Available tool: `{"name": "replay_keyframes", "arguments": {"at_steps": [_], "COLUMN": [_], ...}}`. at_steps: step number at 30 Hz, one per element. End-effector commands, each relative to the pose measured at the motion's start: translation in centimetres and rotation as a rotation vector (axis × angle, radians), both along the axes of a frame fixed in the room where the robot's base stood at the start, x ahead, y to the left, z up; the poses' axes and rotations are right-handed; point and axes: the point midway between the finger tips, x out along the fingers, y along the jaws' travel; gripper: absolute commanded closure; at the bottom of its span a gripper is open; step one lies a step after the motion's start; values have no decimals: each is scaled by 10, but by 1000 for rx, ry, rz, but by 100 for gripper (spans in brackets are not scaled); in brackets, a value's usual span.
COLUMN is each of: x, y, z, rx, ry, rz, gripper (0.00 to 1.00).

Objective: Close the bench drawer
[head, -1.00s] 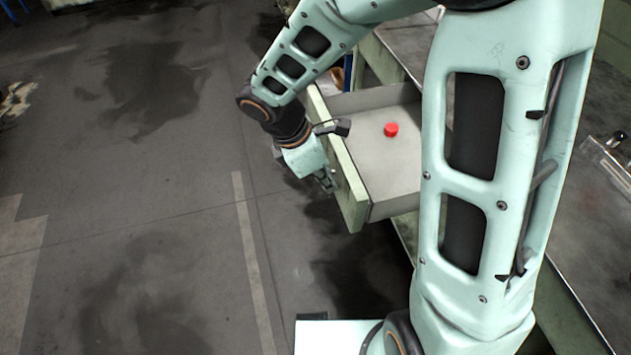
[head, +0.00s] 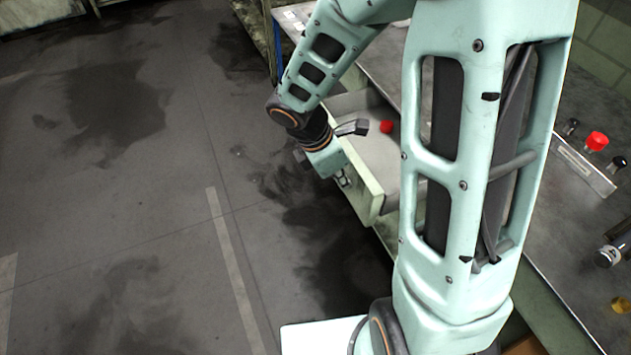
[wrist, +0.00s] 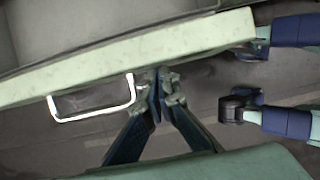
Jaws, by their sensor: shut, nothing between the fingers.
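The bench drawer (head: 368,193) is partly open, with its pale green front standing out from the bench and its grey inside showing. A red round piece (head: 386,127) lies in it. My gripper (head: 343,181) is at the outer side of the drawer front. In the wrist view, my gripper (wrist: 158,76) is shut and empty, its fingertips close against the drawer front (wrist: 125,58), just right of the white bar handle (wrist: 93,115). The fingers are beside the handle, not around it. I cannot tell for sure whether they touch the front. My arm hides the drawer's right part.
The bench top (head: 575,255) at right holds a red-capped piece (head: 596,141), dark knobs, a metal strip (head: 585,168) and a yellow piece (head: 621,305). The dark stained floor (head: 110,200) at left is clear.

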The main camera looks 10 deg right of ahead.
Motion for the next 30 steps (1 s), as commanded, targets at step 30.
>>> {"name": "replay_keyframes", "arguments": {"at_steps": [30], "x": [55], "y": [-192], "z": [1], "rx": [-1], "ry": [-1], "rz": [0], "gripper": [100]}}
